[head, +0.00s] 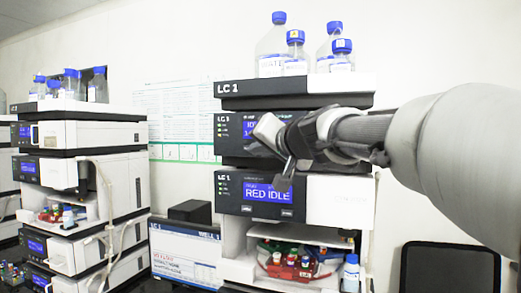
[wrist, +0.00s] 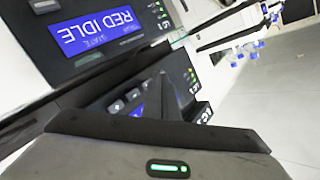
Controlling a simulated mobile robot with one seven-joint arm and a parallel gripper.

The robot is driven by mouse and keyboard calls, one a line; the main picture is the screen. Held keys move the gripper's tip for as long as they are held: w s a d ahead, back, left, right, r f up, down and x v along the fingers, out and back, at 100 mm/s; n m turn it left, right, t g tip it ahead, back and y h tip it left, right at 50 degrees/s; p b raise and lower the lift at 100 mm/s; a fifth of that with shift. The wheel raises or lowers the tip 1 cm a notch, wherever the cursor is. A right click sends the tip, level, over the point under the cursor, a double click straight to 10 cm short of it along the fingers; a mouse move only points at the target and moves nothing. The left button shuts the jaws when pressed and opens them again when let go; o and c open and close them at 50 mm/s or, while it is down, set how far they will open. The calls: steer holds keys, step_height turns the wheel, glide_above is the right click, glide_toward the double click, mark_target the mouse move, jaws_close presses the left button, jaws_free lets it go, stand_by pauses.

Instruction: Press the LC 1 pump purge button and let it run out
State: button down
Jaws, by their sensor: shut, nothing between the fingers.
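The LC 1 stack (head: 230,89) stands in the middle of the head view. Its upper module has a blue screen (head: 253,130) partly covered by my gripper. The module below has a blue screen (head: 268,194) reading "RED IDLE", which also shows upside down in the wrist view (wrist: 95,30). Small buttons (wrist: 118,105) show on the upper module's panel in the wrist view; their labels are too small to read. My gripper (head: 285,183) is shut and empty in front of these panels. Its fingers (wrist: 163,82) hide part of the upper panel. Contact cannot be told.
Blue-capped bottles (head: 272,50) stand on top of the stack. An open bay (head: 300,262) with coloured vial racks is below. Another instrument stack (head: 85,165) stands at left, with a dark box (head: 190,211) between. A dark screen (head: 450,268) is at lower right.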

steer(key=shift+w, duration=0.1)
steer(key=shift+w+d, duration=0.15)
steer(key=shift+w, duration=0.2)
steer(key=shift+w+d+b, duration=0.15)
steer(key=shift+w+b, duration=0.2)
steer(key=shift+b, duration=0.05)
stand_by(0.6)
steer(key=shift+s, duration=0.1)
steer(key=shift+s+a, duration=0.3)
steer(key=shift+s, duration=0.4)
steer(key=s, duration=0.1)
steer(key=s+a, duration=0.1)
steer(key=s, duration=0.2)
steer(key=shift+s+a, duration=0.35)
stand_by(0.7)
